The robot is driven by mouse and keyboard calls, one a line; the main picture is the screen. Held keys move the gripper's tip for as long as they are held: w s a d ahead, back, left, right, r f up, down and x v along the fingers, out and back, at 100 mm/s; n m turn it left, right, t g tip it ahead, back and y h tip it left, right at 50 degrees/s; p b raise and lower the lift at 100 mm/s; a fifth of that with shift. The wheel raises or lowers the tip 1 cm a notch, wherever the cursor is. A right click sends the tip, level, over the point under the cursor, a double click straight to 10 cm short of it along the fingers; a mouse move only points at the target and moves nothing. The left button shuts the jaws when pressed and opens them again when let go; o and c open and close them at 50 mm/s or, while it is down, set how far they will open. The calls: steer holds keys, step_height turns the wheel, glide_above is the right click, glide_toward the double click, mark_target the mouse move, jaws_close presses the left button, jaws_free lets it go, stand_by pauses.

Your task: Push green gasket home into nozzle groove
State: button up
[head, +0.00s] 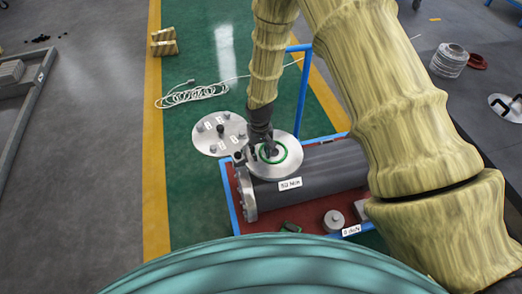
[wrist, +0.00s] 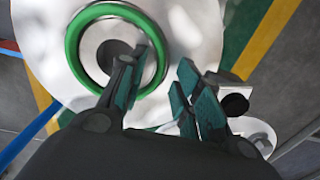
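The green gasket (head: 285,149) is a ring lying around the dark bore on the round metal nozzle flange (head: 290,168). In the wrist view the gasket (wrist: 73,45) looks flat and roughly concentric with the bore (wrist: 113,52). I cannot tell how deep it sits in the groove. My gripper (head: 268,147) points down at the flange. In the wrist view my gripper (wrist: 165,65) has its fingers apart, one over the inside of the ring and one outside its right edge. The fingers hide part of the ring's lower right. Contact with the ring cannot be made out.
The nozzle stands on a dark grey cylindrical shell (head: 325,168) with a label, on a red-topped, blue-framed cart (head: 305,212). A bolted round plate (head: 207,140) is at the left. A small metal weight-like part (head: 333,220) is in front. A coiled cable (head: 195,95) lies on the green floor.

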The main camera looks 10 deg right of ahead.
steer(key=shift+r, duration=0.1)
step_height(320, 180, up, 12)
stand_by(0.7)
stand_by(0.4)
